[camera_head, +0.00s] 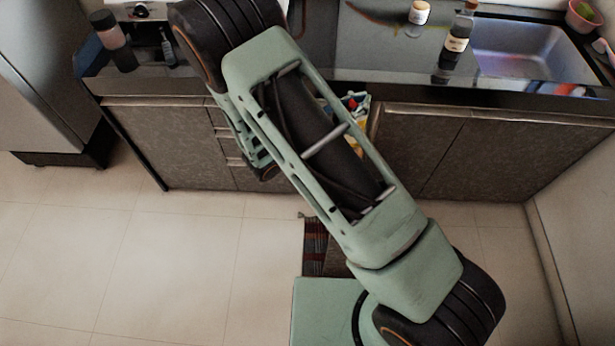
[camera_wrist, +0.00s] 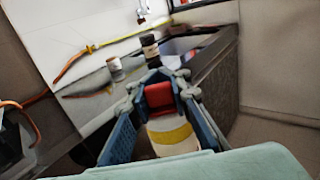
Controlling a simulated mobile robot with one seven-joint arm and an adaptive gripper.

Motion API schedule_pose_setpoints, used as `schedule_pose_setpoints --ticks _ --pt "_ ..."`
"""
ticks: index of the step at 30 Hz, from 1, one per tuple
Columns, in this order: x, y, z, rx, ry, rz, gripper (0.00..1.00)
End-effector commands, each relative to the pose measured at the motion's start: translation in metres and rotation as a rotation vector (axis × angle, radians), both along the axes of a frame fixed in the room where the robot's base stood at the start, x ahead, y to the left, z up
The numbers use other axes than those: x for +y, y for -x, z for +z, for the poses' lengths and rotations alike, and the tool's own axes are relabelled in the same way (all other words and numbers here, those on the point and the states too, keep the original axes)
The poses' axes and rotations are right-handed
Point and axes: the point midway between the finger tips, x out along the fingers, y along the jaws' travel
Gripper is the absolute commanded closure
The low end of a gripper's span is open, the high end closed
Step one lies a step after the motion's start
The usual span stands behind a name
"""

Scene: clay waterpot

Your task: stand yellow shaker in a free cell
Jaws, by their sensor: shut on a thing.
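My gripper (camera_wrist: 163,88) has blue fingers with red between them and is shut on the yellow shaker. The yellow shaker (camera_wrist: 172,136) shows in the wrist view as a pale body with a yellow band, just below the fingers. Its top is hidden by the gripper. In the head view my own arm covers most of the gripper and shaker. Only small red, white, blue and yellow bits show past the arm's edge, in front of the counter. No holder with cells can be made out in either view.
A dark labelled bottle (camera_head: 457,42) stands on the counter left of the sink (camera_head: 530,50). A small white-capped jar (camera_head: 418,14) is behind it. A pink bowl (camera_head: 584,15) is far right. The floor at left is clear.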

Motion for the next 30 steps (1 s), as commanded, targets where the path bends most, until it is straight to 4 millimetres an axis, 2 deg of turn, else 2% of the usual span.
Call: schedule_pose_setpoints --ticks 1,30 --pt "0.005 -0.001 -0.024 -0.001 0.000 0.005 1.00" --pt "0.096 -0.010 -0.253 0.000 0.001 0.067 1.00"
